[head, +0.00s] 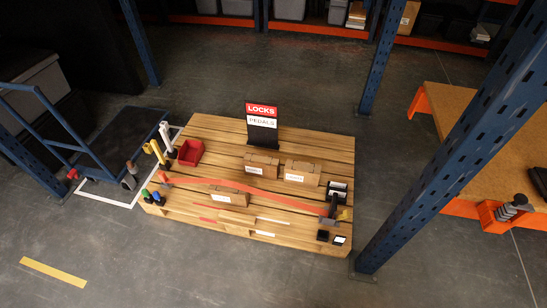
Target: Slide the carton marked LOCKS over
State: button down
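Three small brown cartons are on a wooden pallet (215,128). Two are side by side near the middle, a left carton (262,160) and a right carton (302,168). A third, front carton (230,190) is nearer the front edge, beside a red strap (270,195). Each carton has a white label on its front, too small to read, so I cannot tell which is marked LOCKS. A black stand sign (262,125) behind them reads LOCKS on red above PEDALS on white. My gripper is not in view.
A red bin (191,152), yellow and white upright pieces and small bottles (152,198) crowd the pallet's left end. Dark items (335,205) sit at its right end. A blue rack post (440,150) stands close to the right. A blue trolley (90,140) is at left.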

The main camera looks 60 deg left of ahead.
aim_at(220, 194)
jog(key=z, duration=0.8)
jog(key=k, duration=2.95)
jog(key=z, duration=0.4)
jog(key=i, duration=0.15)
jog(key=u, duration=2.95)
jog(key=i, duration=0.15)
jog(key=z, duration=0.1)
